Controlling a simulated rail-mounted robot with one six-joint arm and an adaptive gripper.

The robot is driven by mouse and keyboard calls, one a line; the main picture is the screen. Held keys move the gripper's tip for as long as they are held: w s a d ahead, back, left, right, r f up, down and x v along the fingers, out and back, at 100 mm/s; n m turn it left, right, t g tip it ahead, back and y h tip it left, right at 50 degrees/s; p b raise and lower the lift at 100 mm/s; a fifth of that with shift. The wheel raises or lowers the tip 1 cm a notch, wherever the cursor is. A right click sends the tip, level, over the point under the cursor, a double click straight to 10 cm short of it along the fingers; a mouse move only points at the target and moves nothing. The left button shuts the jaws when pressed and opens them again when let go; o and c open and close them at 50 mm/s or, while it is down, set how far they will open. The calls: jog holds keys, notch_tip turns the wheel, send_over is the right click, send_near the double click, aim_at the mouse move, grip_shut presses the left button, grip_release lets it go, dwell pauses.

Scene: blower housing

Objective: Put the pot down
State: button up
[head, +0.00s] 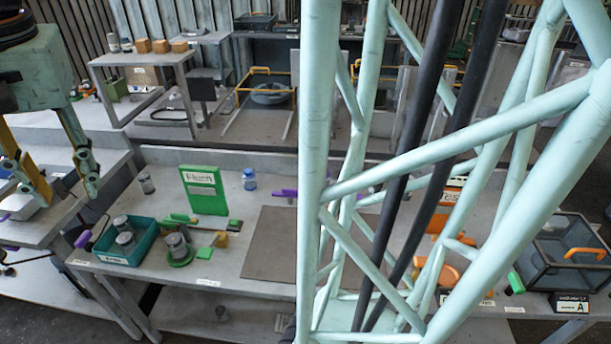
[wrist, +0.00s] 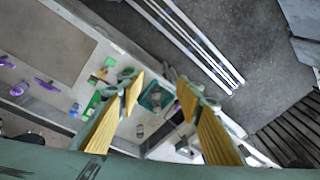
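My gripper (head: 66,197) hangs high at the left of the head view, its fingers spread with nothing visible between them. In the wrist view the yellow-padded fingers (wrist: 160,88) stand apart, with the bench far below. I see no pot in the gripper. Several small grey lidded cans are on the bench; I cannot tell which one is the pot. Two cans (head: 125,242) stand in a teal tray (head: 112,259). Another can (head: 146,183) stands alone near the back left.
A green sign box (head: 204,190) and a blue bottle (head: 249,180) stand on the bench. A yellow block (head: 220,239) lies near the green base. A brown mat (head: 270,244) is bare where visible. A pale green lattice column blocks the centre-right.

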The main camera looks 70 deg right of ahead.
jog(key=s+a+n, duration=0.2)
jog(key=s+n, duration=0.2)
jog(key=s, duration=0.7)
jog(key=s+a+n+t, duration=0.1)
jog(key=s+n, duration=0.3)
jog(key=s, duration=0.7)
jog(key=shift+s+a+n, duration=0.15)
jog(key=shift+a+n, duration=0.25)
jog(key=shift+f+b, duration=0.7)
jog(key=shift+b, duration=0.2)
jog(key=shift+t, duration=0.3)
